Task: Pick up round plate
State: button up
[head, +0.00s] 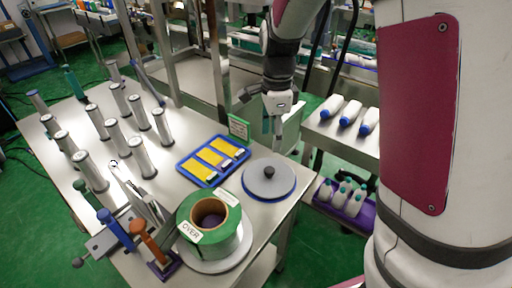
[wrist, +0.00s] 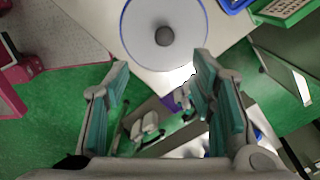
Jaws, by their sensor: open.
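The round plate (head: 262,181) is a grey disc with a blue rim and a dark round knob in its middle. It lies flat on the metal table near the right edge. In the wrist view the plate (wrist: 145,42) is at the top centre, beyond my fingertips. My gripper (head: 277,128) is above and behind the plate in the head view, pointing down. In the wrist view my gripper (wrist: 160,75) has its two teal-padded fingers spread wide, with nothing between them. It is apart from the plate.
A blue tray with yellow cards (head: 213,160) lies left of the plate. A green tape roll (head: 228,238) stands in front. Several upright cylinders (head: 95,172) fill the table's left. A small green sign (head: 239,127) stands behind. White bottles (head: 350,113) are on a side shelf at right.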

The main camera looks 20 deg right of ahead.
aim_at(270, 169)
jog(key=shift+m, duration=0.3)
jog(key=f, duration=0.9)
jog(key=w+f+b, duration=0.1)
jog(key=f, duration=0.4)
jog(key=shift+f, duration=0.25)
grip_shut()
